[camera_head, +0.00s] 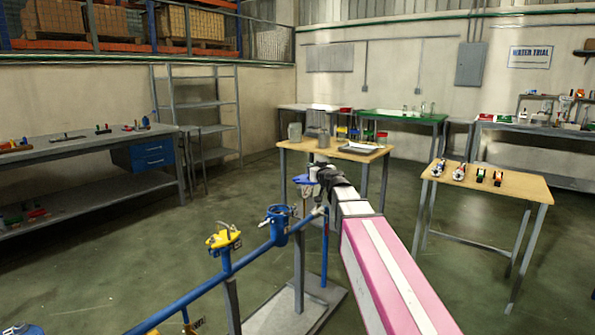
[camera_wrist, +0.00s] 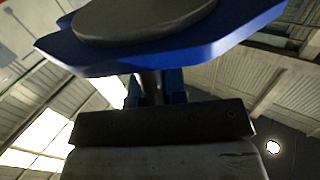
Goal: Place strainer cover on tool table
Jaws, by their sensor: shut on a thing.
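The strainer cover (camera_wrist: 215,42) is a blue plate with a round grey-brown face, filling the top of the wrist view. It also shows as a small blue piece (camera_head: 302,181) at my arm's end in the head view. My gripper (camera_wrist: 155,90) is shut on it, with its grip partly hidden by the cover. In the head view, my gripper (camera_head: 316,178) is near the front edge of a wooden-topped table (camera_head: 350,152). Another wooden-topped table (camera_head: 505,188) stands at the right. The pictures do not label either as the tool table.
A blue pipe (camera_head: 185,299) runs below left of my arm, with a yellow-topped valve (camera_head: 222,238) and a blue cylindrical body (camera_head: 279,219). The middle table carries a tray (camera_head: 357,147) and metal vessels.

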